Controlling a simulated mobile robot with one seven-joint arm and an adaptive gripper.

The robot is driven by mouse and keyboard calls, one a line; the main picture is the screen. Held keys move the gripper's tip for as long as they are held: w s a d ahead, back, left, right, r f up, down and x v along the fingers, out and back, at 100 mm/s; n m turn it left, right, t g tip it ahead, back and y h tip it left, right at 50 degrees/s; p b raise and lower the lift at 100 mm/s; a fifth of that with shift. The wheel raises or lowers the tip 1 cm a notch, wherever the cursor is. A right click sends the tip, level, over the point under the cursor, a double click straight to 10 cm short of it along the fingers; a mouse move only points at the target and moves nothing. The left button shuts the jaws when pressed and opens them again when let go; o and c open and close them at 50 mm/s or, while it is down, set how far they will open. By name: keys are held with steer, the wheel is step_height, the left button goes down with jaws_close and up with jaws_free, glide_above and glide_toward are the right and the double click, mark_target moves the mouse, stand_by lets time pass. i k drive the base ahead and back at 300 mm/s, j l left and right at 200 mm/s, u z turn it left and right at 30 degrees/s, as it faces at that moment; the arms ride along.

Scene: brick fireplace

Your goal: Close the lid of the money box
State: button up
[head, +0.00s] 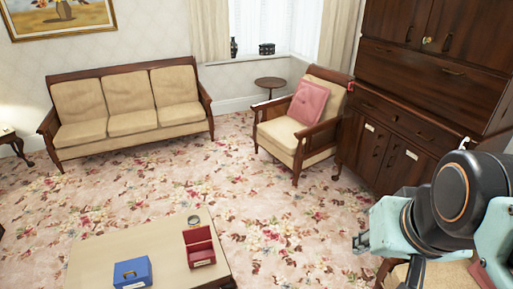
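A red box (202,256) stands on the low table (90,256) at the bottom of the head view, its lid (197,235) raised at the back. A blue box (132,273) with a handle on top and a pale label on its front sits to its left, its lid down. Which of them is the money box is not marked. My gripper (362,243) seems to be at the left end of my arm, at the right of the view, well apart from both boxes. Its fingers are too small and unclear to tell their opening.
A small round object (193,220) lies on the table behind the red box. A sofa (130,108), an armchair (297,120) with a pink cushion and a dark cabinet (425,90) stand beyond. The flowered carpet (270,210) between table and armchair is clear.

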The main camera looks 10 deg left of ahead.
mark_target(200, 233)
steer(key=i+z, duration=0.1)
steer(key=i, duration=1.05)
steer(key=i+u, duration=0.15)
steer(key=i, duration=0.45)
steer(key=i+l+u, duration=0.2)
steer(key=i, duration=0.35)
steer(key=i+u, duration=0.45)
steer(key=i+l+u, duration=0.1)
steer(key=i+u, duration=0.5)
steer(key=u, duration=0.25)
steer(key=i+l+u, duration=0.1)
steer(key=u, duration=0.35)
steer(key=i+l+u, duration=0.15)
steer(key=u, duration=0.25)
steer(key=i+l+u, duration=0.1)
steer(key=u, duration=0.35)
steer(key=l+u, duration=0.25)
steer(key=u, duration=0.15)
steer(key=i+l+u, duration=0.15)
steer(key=u, duration=0.3)
steer(key=i+l+u, duration=0.1)
steer(key=l+u, duration=0.2)
steer(key=u, duration=0.2)
steer(key=l+u, duration=0.25)
steer(key=u, duration=0.2)
steer(key=l+u, duration=0.35)
steer(key=u, duration=0.15)
steer(key=l+u, duration=0.35)
steer(key=k+l, duration=0.05)
steer(key=l, duration=0.05)
